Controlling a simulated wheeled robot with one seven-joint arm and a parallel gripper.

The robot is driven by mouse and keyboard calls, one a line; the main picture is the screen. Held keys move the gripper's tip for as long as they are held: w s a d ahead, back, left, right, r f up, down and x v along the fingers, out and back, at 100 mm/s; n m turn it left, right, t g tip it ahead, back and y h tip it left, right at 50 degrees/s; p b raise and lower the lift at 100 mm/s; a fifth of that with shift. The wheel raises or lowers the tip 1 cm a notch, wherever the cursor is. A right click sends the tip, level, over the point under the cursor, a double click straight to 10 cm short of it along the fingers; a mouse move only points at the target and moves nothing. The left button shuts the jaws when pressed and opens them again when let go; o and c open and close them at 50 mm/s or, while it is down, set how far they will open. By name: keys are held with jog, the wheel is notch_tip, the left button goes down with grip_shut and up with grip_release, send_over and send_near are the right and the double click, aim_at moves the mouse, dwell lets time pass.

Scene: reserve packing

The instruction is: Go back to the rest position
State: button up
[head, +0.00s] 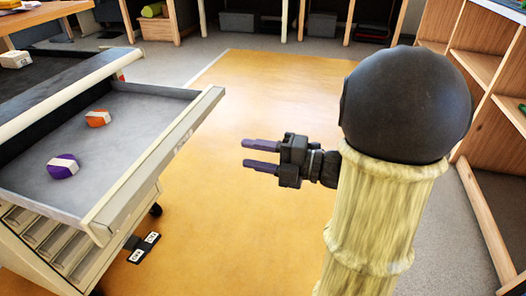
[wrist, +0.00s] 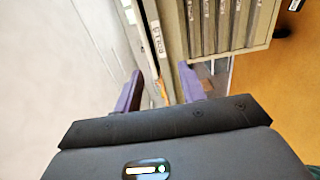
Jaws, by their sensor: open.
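My gripper (head: 262,156) is open and empty in the head view, with its two purple fingers pointing left. It is held over the yellow floor, to the right of the open drawer, and apart from it. In the wrist view my gripper (wrist: 160,90) shows its fingers spread, with the drawer edge and cabinet front beyond them. The rest position itself is not marked in either view.
The open drawer (head: 205,105) of a wheeled cabinet holds a purple-and-white item (head: 62,167) and an orange-and-white item (head: 97,118). Wooden shelves (head: 480,65) stand at the right.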

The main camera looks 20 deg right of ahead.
jog(key=shift+v, duration=0.95)
jog(key=shift+w, duration=0.1)
jog(key=w+d+f+m+h+p, duration=0.2)
jog(key=w+m+h+p, duration=0.15)
jog(key=m+h, duration=0.45)
jog(key=w+d+f+m+h+p, duration=0.1)
jog(key=w+d+m+h+p, duration=0.25)
jog(key=m+h, duration=0.45)
jog(key=s+a+f+m+g+y+p, duration=0.1)
jog(key=s+a+f+m+g+p, duration=0.1)
jog(key=s+a+m+g, duration=0.3)
jog(key=s+a+f+m+g+p, duration=0.1)
jog(key=s+a+m+g+p, duration=0.15)
jog(key=s+m, duration=0.55)
notch_tip(320, 180, up, 37)
jog(key=p, duration=3.7)
jog(key=shift+w+d, duration=0.2)
jog(key=shift+d, duration=0.05)
